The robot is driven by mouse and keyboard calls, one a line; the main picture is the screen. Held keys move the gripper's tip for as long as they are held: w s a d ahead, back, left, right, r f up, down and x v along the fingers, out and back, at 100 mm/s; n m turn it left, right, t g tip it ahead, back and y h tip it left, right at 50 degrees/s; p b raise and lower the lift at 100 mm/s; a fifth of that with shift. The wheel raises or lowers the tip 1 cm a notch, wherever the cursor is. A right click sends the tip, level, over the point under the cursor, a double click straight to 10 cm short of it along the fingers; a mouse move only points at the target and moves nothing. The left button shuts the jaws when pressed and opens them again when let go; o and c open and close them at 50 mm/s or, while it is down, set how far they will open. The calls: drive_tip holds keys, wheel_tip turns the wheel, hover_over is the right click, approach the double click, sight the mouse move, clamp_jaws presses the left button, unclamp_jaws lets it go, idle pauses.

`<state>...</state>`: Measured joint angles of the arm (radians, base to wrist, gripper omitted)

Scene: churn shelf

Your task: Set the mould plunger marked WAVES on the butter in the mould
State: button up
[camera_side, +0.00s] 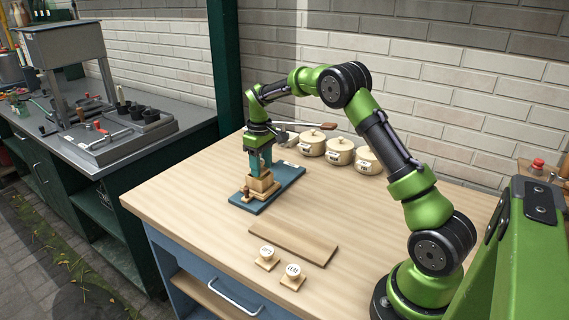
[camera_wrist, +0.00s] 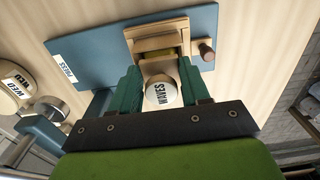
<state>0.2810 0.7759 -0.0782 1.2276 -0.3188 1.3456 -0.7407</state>
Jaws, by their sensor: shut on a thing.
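My gripper (camera_side: 261,163) is shut on the mould plunger marked WAVES. In the wrist view the plunger's round white top (camera_wrist: 161,92) shows its label between the two green fingers of my gripper (camera_wrist: 161,85). The wooden mould (camera_side: 261,188) stands on the blue press board (camera_side: 284,184), directly under my gripper. In the wrist view the mould (camera_wrist: 157,32) lies just beyond the plunger, and a yellowish strip that looks like butter (camera_wrist: 157,54) shows inside it. The fingers and the label top hide the plunger's underside, so I cannot tell if it touches the butter.
Two other plungers with white tops (camera_side: 267,254) (camera_side: 293,272) stand near the table's front edge. A flat wooden board (camera_side: 293,242) lies behind them. Several lidded crocks (camera_side: 340,152) stand at the back. A small wooden peg (camera_wrist: 206,50) sits beside the mould. The table's middle is clear.

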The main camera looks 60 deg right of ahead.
drive_tip(key=shift+f, duration=0.45)
idle(0.6)
drive_tip(key=o, duration=1.1)
drive_tip(key=c, duration=0.4)
drive_tip(key=shift+o, duration=0.2)
drive_tip(key=shift+r, duration=0.2)
drive_tip(key=shift+r, duration=4.75)
